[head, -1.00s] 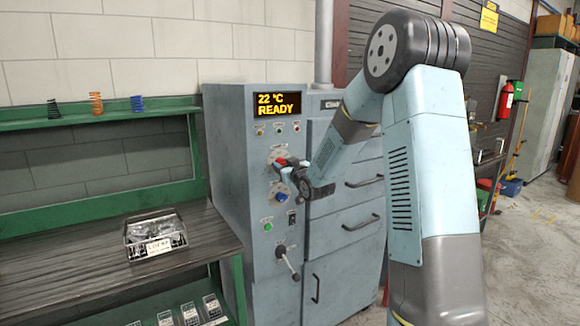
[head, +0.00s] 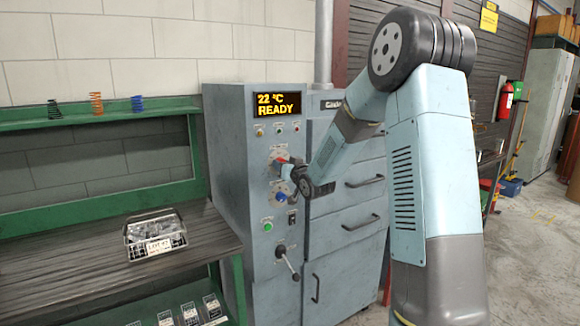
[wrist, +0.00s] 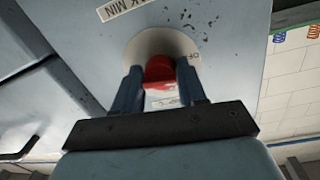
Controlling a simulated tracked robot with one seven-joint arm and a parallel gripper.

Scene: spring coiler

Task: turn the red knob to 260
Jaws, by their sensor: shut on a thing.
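The red knob (wrist: 160,70) sits on a pale round dial plate on the front of the grey-blue machine (head: 228,180). In the wrist view my gripper (wrist: 158,78) has one finger on each side of the knob and is shut on it. The dial's figures are mostly hidden, so I cannot read the setting. In the head view my gripper (head: 286,166) covers most of the knob. The display (head: 278,105) reads 22 °C and READY.
A blue knob (head: 280,192), a green button (head: 267,226) and a lever (head: 288,262) lie below on the same panel. Drawers with handles are at right.

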